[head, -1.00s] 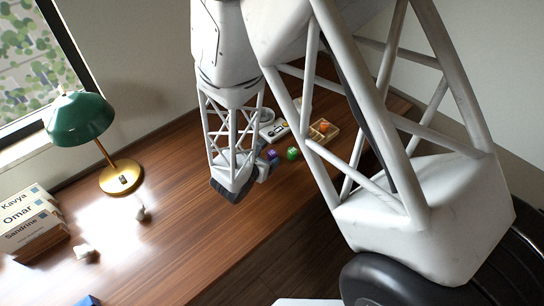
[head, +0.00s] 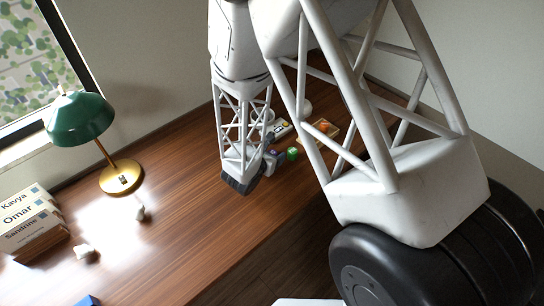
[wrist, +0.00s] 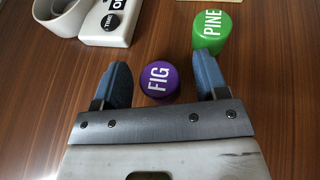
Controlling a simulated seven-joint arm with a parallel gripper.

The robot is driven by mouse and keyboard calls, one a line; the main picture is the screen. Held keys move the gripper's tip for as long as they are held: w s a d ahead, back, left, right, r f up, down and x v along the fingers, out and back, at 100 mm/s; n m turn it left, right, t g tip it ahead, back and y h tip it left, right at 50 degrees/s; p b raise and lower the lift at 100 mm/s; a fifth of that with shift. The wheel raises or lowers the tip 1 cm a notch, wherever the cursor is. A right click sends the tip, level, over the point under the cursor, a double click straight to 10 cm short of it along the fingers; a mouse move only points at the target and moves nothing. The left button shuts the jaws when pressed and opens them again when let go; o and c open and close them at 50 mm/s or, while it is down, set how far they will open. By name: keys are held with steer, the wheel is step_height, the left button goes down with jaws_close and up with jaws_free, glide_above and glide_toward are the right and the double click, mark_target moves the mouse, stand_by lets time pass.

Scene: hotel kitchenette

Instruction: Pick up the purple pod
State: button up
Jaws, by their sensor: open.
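The purple pod (wrist: 160,82) is a round piece with the white word FIG on top, standing on the brown wooden desk in the wrist view. My gripper (wrist: 162,74) is open, and its two blue-grey fingers lie on either side of the pod in the picture, with a visible gap on each side. I cannot tell how far down the fingers are beside it. In the head view my gripper (head: 269,165) is low over the desk and largely hides the purple pod.
A green pod (wrist: 210,32) labelled PINE stands close beyond the right finger. A white device with black buttons (wrist: 110,24) and a pale bowl (wrist: 62,14) stand beyond the left finger. A wooden tray (head: 327,140) holds an orange thing. A green lamp (head: 80,120) stands far left.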

steer(key=c, duration=1)
steer(key=shift+r, duration=0.15)
steer(key=shift+r, duration=1.45)
steer(key=shift+s+d+r, duration=0.1)
steer(key=shift+s+r, duration=0.15)
steer(key=s+d, duration=0.1)
steer(key=s, duration=0.4)
steer(key=s+d+r, duration=0.1)
steer(key=s+d, duration=0.1)
steer(key=s, duration=0.2)
steer(key=s+d, duration=0.2)
steer(key=s, duration=0.3)
steer(key=shift+s+r, duration=0.15)
steer(key=shift+s, duration=0.15)
